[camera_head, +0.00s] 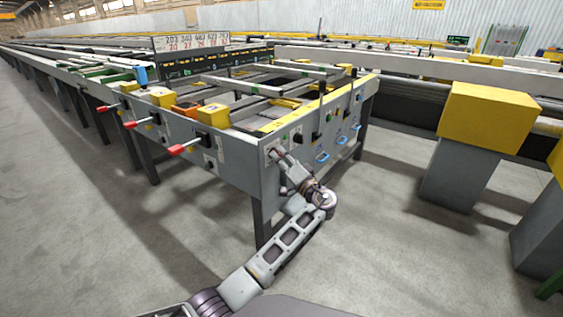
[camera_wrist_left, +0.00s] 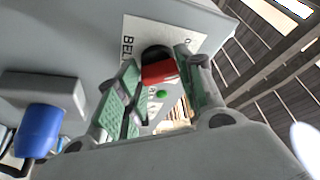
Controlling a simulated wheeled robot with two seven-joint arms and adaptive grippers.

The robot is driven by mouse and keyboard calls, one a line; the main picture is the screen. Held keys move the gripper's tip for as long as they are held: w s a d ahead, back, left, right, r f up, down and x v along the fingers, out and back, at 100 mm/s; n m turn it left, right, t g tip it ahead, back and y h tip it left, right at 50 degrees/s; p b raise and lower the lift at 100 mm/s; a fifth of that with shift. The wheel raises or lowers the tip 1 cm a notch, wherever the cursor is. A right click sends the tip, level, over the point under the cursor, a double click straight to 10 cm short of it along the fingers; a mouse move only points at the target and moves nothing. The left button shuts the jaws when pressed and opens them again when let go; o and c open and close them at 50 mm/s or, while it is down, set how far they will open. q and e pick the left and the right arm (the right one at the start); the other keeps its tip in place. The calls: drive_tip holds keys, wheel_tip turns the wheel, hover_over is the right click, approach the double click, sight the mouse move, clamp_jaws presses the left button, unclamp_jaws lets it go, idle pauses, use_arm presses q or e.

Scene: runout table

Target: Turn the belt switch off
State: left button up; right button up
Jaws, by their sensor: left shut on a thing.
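The belt switch, a red part (camera_wrist_left: 158,72) with a dark round base, sits on a white label plate (camera_wrist_left: 190,38) in the left wrist view. The plate's lettering is partly hidden and begins with "BEL". My left gripper (camera_wrist_left: 157,84) has its green-padded fingers on both sides of the red part and is shut on it. A small green dot shows just below the red part. In the head view my left gripper (camera_head: 275,155) is against the end panel (camera_head: 270,180) of the runout table and hides the switch. My right gripper is not in view.
Blue handles (camera_head: 323,157) line the panel to the right. Red-tipped levers (camera_head: 176,149) stick out on the table's left side. A blue knob (camera_wrist_left: 40,124) is near my gripper in the wrist view. A yellow-topped grey post (camera_head: 465,175) stands right; floor between is clear.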

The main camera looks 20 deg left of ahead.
use_arm(q)
drive_tip(key=shift+f+n+y, duration=0.2)
drive_tip(key=shift+n+y, duration=0.3)
drive_tip(key=shift+n, duration=1.2)
drive_tip(key=o, duration=1)
drive_tip(key=shift+d, duration=0.1)
drive_tip(key=shift+v, duration=3.7)
drive_tip(key=shift+w, duration=0.1)
